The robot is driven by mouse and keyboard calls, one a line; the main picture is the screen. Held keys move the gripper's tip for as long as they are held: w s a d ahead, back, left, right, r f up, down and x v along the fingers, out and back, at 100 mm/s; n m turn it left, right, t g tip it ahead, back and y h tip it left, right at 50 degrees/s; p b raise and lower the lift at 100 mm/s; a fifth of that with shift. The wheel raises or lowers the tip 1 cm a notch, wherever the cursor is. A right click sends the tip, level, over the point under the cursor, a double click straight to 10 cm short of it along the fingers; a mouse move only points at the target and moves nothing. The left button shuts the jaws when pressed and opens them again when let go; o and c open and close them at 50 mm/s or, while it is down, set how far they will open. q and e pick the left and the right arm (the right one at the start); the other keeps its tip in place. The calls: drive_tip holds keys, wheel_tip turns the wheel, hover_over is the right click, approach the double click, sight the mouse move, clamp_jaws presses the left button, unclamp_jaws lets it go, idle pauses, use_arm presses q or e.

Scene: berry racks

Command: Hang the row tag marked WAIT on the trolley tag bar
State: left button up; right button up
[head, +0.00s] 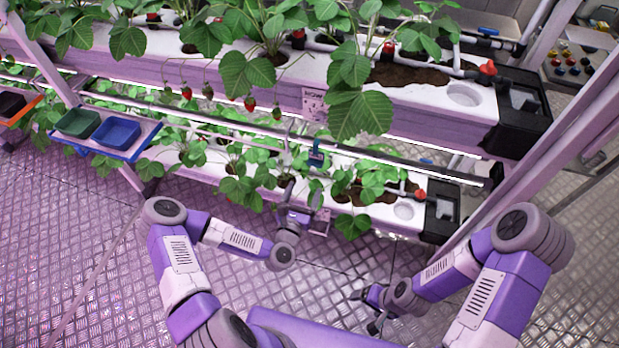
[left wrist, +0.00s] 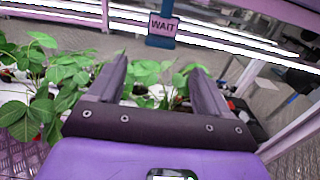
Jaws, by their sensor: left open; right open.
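The WAIT tag (left wrist: 163,25) is a small pinkish plate with dark letters, seen in the left wrist view against a blue holder (left wrist: 160,42). In the head view a blue piece (head: 316,152) is at the rail between the planter levels; the lettering cannot be read there. My left gripper (head: 288,190) is in front of the lower planter, below and left of the blue piece. In the left wrist view its fingers (left wrist: 157,70) are spread and empty, with the tag beyond them. My right gripper (head: 368,312) is open and low over the floor. I cannot pick out the trolley tag bar.
Strawberry plants overhang the upper planter (head: 215,75) and lower planter (head: 225,185). A green tray (head: 77,123) and a blue tray (head: 116,132) sit on a shelf at left. A slanted post (head: 560,135) stands at right. The metal floor (head: 95,235) is open at left.

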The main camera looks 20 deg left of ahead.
sight(314, 166)
use_arm(q)
drive_tip(key=w+b, duration=0.1)
drive_tip(key=w, duration=0.8)
drive_tip(key=shift+d+f, duration=0.1)
drive_tip(key=shift+d, duration=0.05)
drive_tip(key=shift+w+b, duration=0.55)
drive_tip(key=shift+w, duration=0.4)
drive_tip(key=shift+d, duration=0.1)
drive_tip(key=c, duration=1)
drive_tip(key=shift+o, duration=0.2)
drive_tip(key=shift+r+p, duration=0.7)
drive_tip(key=shift+r, duration=0.45)
drive_tip(key=shift+s, duration=0.15)
drive_tip(key=s, duration=0.6)
drive_tip(key=shift+s, duration=0.35)
